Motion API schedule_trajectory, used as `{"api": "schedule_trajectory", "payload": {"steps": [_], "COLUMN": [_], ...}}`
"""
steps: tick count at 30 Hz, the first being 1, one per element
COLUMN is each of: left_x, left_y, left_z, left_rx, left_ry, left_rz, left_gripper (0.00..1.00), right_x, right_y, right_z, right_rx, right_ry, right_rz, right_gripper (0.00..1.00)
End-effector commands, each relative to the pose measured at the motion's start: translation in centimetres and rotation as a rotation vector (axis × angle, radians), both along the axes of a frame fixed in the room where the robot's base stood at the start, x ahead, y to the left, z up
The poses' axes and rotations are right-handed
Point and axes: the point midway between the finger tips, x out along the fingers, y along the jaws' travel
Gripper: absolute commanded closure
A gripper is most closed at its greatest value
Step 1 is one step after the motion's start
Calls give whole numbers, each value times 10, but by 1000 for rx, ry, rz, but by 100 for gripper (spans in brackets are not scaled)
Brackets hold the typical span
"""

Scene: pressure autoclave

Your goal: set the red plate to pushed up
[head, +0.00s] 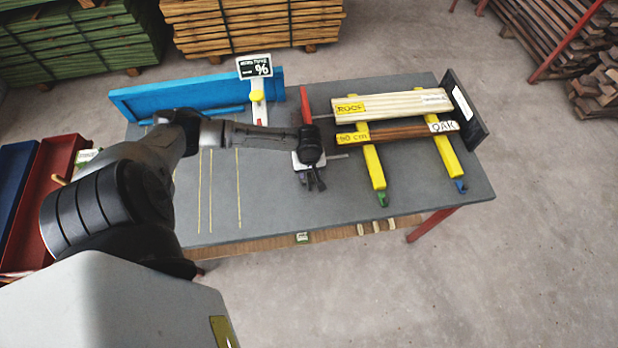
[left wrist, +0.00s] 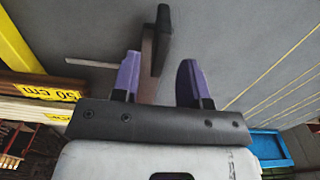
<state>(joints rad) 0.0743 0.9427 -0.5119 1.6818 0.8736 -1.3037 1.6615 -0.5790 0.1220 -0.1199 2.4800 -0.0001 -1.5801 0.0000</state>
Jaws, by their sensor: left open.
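The red plate (head: 305,106) stands on the grey bench, left of the stacked boards. My left forearm and wrist hide its lower part. My left gripper (head: 311,182) is over the bench at the near end of the plate, fingers pointing toward the near edge. In the left wrist view its two purple fingers (left wrist: 158,80) are apart. A dark upright block (left wrist: 161,38) stands just beyond them, with a brownish strip leading to it between the fingers. I cannot tell whether the fingers touch either. My right gripper is out of view.
A thin metal rod (head: 335,156) lies right of the gripper. Boards (head: 390,105) rest on yellow bars (head: 373,167) against a black end plate (head: 465,108). A blue panel (head: 180,95) and a sign (head: 254,66) stand at the back left. The bench front (head: 270,215) is clear.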

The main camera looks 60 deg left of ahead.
Motion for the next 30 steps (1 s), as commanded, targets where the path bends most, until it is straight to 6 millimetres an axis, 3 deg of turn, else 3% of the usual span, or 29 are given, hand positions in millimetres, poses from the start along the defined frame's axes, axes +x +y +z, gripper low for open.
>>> {"api": "schedule_trajectory", "payload": {"steps": [3, 9, 24, 30], "left_x": [0, 0, 0, 0], "left_y": [0, 0, 0, 0], "left_z": [-20, -41, -50, -50], "left_rx": [-1, 0, 0, 0], "left_ry": [1, 0, 0, 0], "left_rz": [2, 0, -1, -1], "left_gripper": [60, 60, 60, 78], "right_x": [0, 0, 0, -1], "right_y": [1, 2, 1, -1], "right_z": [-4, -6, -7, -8], "right_rx": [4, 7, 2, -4], "right_ry": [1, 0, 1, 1], "right_rz": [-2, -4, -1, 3], "right_gripper": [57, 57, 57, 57]}}
